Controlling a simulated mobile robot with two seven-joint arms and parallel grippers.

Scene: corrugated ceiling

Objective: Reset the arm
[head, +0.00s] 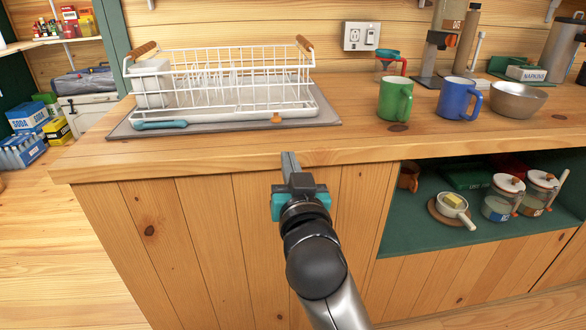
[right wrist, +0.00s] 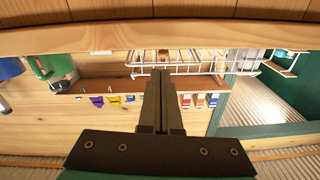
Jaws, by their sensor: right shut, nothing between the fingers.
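My right gripper (head: 290,162) is in front of the wooden counter's front edge, its fingers pointing toward the counter. It is shut and holds nothing. In the right wrist view, the fingers (right wrist: 161,75) lie together, with the counter edge (right wrist: 110,40) across the top of the picture and the dish rack beyond. My left gripper is not in either view.
A white dish rack (head: 225,85) stands on a grey mat (head: 118,130) at the counter's left. A green mug (head: 394,100), a blue mug (head: 455,97) and a metal bowl (head: 517,98) stand to the right. An open shelf (head: 420,213) below holds jars. Floor shows at left.

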